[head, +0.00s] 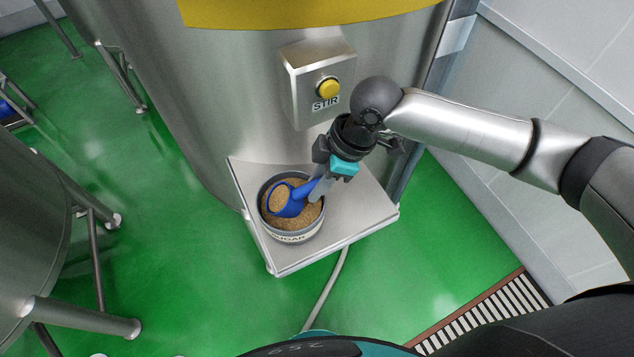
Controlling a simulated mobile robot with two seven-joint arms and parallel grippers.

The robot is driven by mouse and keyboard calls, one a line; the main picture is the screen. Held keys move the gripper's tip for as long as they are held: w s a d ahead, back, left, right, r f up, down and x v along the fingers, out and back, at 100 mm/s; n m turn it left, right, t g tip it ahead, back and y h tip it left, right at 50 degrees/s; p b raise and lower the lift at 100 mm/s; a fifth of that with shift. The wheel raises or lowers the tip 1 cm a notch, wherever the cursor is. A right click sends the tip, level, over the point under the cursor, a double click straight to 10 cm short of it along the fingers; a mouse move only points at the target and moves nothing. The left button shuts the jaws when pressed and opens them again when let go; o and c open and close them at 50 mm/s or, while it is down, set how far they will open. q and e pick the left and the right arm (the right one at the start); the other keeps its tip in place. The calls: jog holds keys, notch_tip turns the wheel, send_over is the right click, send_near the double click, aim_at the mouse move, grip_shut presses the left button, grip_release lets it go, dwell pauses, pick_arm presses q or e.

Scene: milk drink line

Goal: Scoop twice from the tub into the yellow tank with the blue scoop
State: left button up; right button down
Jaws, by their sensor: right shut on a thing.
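A grey tub (293,238) labelled "SUGAR" stands on a steel shelf on the tank's front and holds brown granules. The blue scoop (292,207) is in the tub's mouth, and its bowl is filled with granules. Whether the bowl touches the sugar below, I cannot tell. My right gripper (316,190) comes in from the right and is shut on the scoop's handle, at the tub's right rim. The tank (210,110) is a large steel cylinder with a yellow band (290,12) at the top edge of the view. Its opening is out of view. My left gripper is not in view.
The steel shelf (355,221) has bare room right of the tub. A box with a yellow STIR button (328,89) sits just above, close to my right wrist. Another steel vessel (30,220) stands at left. A pale wall (550,80) is at right.

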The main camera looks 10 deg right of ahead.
jog(key=shift+r, duration=2.2)
jog(key=shift+r+y, duration=0.35)
jog(key=shift+y, duration=0.35)
jog(key=y, duration=0.1)
jog(key=r+y+b, duration=0.1)
jog(key=shift+d+r+t+y, duration=0.1)
jog(key=shift+r+t+y, duration=0.2)
jog(key=shift+y, duration=0.1)
jog(key=shift+r+y+b, duration=0.45)
jog(key=shift+y+b, duration=0.35)
jog(key=shift+b, duration=0.2)
jog(key=r+y+b, duration=0.1)
jog(key=b, duration=0.2)
jog(key=shift+r+y, duration=0.15)
jog(key=shift+y, duration=0.25)
jog(key=shift+r+t+b, duration=0.25)
jog(key=shift+t+b, duration=0.05)
jog(key=shift+b, duration=0.1)
